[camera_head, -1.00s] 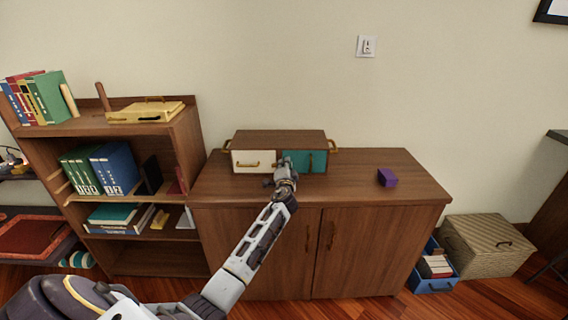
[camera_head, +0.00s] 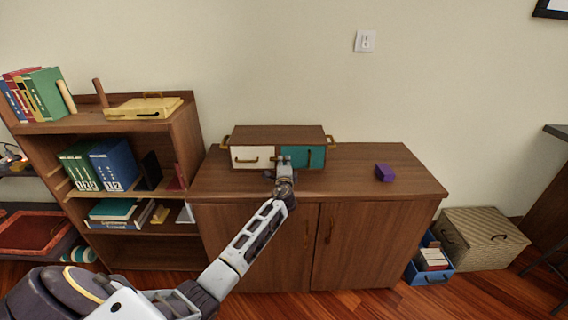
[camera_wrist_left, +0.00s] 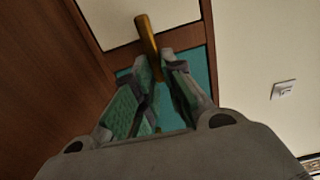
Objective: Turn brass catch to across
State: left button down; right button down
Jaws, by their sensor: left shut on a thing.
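A small wooden cabinet (camera_head: 278,133) has a white front (camera_head: 246,163) on the left and a teal front (camera_head: 316,158) on the right. The brass catch (camera_wrist_left: 146,32) shows in the left wrist view as a short bar at the divider between the fronts. It crosses the wooden strip, with one end over the white panel. My left gripper (camera_head: 283,163) is at the cabinet's middle and hides the catch in the head view. In the left wrist view its fingers (camera_wrist_left: 160,66) are shut on the catch's near end. My right gripper is out of view.
The small cabinet stands on a wide wooden sideboard (camera_head: 400,168). A purple block (camera_head: 384,173) sits to its right, with clear top between. A bookshelf (camera_head: 188,128) stands at left. A blue bin (camera_head: 432,279) and a woven box (camera_head: 482,240) are on the floor at right.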

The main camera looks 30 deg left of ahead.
pick_arm(q)
jog(key=c, duration=1.5)
grip_release()
jog(key=shift+s+d, duration=0.1)
jog(key=shift+v, duration=5.85)
jog(key=shift+f, duration=0.1)
